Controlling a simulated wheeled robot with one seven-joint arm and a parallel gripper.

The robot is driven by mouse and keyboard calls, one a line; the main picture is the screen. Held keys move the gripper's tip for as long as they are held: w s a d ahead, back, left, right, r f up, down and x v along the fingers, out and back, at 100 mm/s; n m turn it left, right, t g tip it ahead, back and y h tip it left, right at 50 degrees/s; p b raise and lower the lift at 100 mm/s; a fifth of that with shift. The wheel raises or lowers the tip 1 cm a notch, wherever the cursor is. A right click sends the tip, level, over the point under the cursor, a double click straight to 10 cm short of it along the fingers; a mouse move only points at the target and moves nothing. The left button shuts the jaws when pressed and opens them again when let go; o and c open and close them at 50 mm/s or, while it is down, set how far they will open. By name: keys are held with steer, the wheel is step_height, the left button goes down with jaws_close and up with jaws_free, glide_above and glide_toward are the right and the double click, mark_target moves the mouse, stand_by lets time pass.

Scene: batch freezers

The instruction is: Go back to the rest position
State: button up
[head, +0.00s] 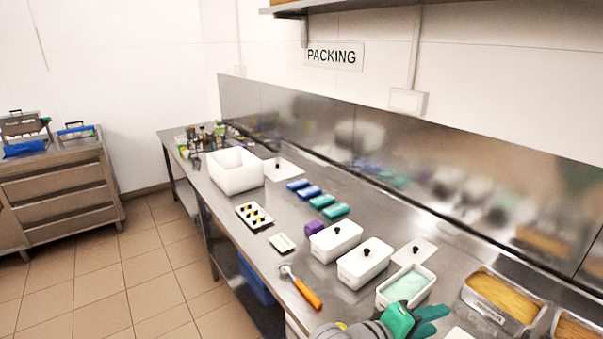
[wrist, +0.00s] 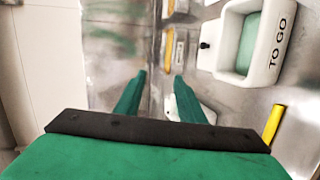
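My gripper (head: 438,319) is at the bottom of the head view, over the front part of the steel counter (head: 330,210), just in front of an open white tub (head: 382,303) of mint-green contents. Its two green fingers stand apart with nothing between them, as the wrist view (wrist: 158,95) also shows. In the wrist view the tub (wrist: 272,70) reads "TO GO" and lies to the right of the fingers.
Two lidded white tubs (head: 335,240), a purple block (head: 314,229) and an orange-handled scoop (head: 307,294) are left of my gripper. Metal pans (head: 502,313) of yellow contents are to the right. A shelf (head: 330,5) hangs above. Tiled floor (head: 110,275) is clear at left.

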steer(key=s+a+f+n+t+y, duration=0.3)
steer(key=s+a+f+t+y, duration=0.2)
steer(key=a+f, duration=0.3)
steer(key=s+a+f+n+t+y, duration=0.2)
steer(key=s+a+f+t+y, duration=0.3)
steer(key=f, duration=0.5)
steer(key=s+a+f+m+y, duration=0.1)
steer(key=s+a+m, duration=0.4)
steer(key=s, duration=0.6)
steer(key=s+a+f+m+y, duration=0.1)
steer(key=s+a+m, duration=0.3)
steer(key=s+a, duration=0.4)
steer(key=s+y, duration=0.1)
steer(key=s, duration=0.2)
steer(key=shift+a+f+m+g, duration=0.3)
steer(key=shift+a+m+g, duration=0.05)
steer(key=shift+m+g, duration=0.05)
